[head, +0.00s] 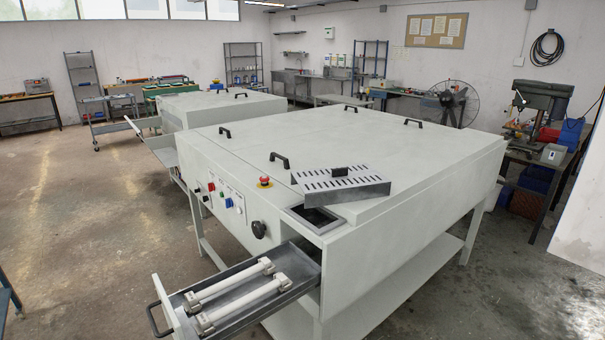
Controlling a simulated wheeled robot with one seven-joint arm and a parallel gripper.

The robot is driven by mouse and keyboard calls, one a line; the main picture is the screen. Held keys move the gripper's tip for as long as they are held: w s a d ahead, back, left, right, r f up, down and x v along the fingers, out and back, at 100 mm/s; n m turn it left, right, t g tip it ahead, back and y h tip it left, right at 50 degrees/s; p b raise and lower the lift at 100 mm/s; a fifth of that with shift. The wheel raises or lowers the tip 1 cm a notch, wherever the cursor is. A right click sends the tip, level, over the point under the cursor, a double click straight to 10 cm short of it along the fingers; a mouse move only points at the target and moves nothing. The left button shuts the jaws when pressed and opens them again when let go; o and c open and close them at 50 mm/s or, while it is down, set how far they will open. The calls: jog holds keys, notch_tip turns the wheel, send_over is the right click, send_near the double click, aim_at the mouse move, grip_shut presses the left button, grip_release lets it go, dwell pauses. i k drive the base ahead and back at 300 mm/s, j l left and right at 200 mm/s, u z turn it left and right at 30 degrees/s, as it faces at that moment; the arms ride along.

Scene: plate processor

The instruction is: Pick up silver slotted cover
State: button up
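The silver slotted cover (345,188) lies on top of the large white plate processor (400,150), near its front right corner. It is a shallow metal box shape with two rows of dark slots and a small black handle (340,171) on its top. It sits at an angle, just behind a dark rectangular opening (316,217) in the machine's top. My gripper does not show in the head view.
An open drawer (250,312) with white rollers (228,284) juts out at the front. A red emergency button (264,182) and black handles (279,160) stand up from the top. Bare floor (90,220) lies to the left. A drill press (540,110) stands at right.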

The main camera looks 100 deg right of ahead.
aim_at(331, 185)
jog(key=k+l+u, duration=0.2)
jog(key=k+u, duration=0.6)
jog(key=k, duration=0.15)
jog(key=k+u, duration=0.4)
jog(key=k+j+u, duration=0.3)
jog(key=k+u, duration=0.95)
jog(key=k+j, duration=0.05)
